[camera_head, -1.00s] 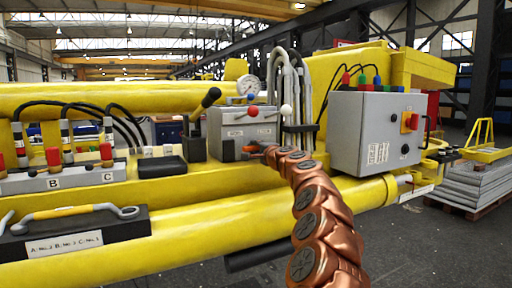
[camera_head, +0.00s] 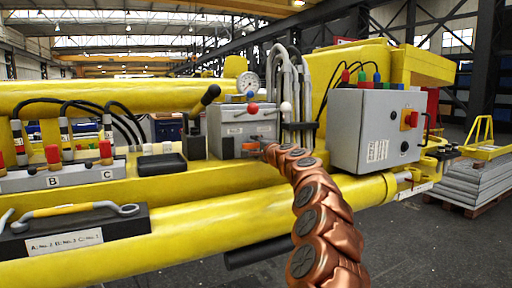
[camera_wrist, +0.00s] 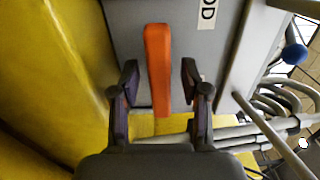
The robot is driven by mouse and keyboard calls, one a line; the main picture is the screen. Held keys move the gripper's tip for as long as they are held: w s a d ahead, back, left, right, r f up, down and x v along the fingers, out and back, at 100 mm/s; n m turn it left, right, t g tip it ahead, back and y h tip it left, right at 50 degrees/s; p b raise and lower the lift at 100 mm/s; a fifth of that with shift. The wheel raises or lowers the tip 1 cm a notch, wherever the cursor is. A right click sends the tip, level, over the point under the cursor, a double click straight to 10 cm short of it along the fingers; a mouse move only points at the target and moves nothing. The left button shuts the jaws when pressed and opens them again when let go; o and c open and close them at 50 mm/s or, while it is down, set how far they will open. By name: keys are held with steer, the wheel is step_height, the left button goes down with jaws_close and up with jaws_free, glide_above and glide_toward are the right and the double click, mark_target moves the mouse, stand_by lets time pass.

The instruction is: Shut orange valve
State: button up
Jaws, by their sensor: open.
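The orange valve handle (camera_wrist: 158,70) is a straight lever on the face of a grey box (camera_wrist: 225,45). In the wrist view it runs up and down the picture, with its lower end between the fingers of my gripper (camera_wrist: 158,85). The fingers are open, one on each side, with a gap to the handle on both sides. In the head view the orange valve (camera_head: 250,147) shows small at the lower front of the grey box (camera_head: 228,118). My gripper is mostly hidden there behind my copper-coloured arm.
A red knob (camera_head: 252,108), a white knob (camera_head: 286,107) and a blue knob (camera_wrist: 295,54) stand on levers by the box. Grey pipes (camera_head: 283,65) rise behind it. A grey control cabinet (camera_head: 358,135) stands to the right. A yellow beam (camera_head: 200,222) runs below.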

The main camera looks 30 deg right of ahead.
steer(key=s+a, duration=0.1)
steer(key=s, duration=1.1)
stand_by(0.5)
stand_by(0.5)
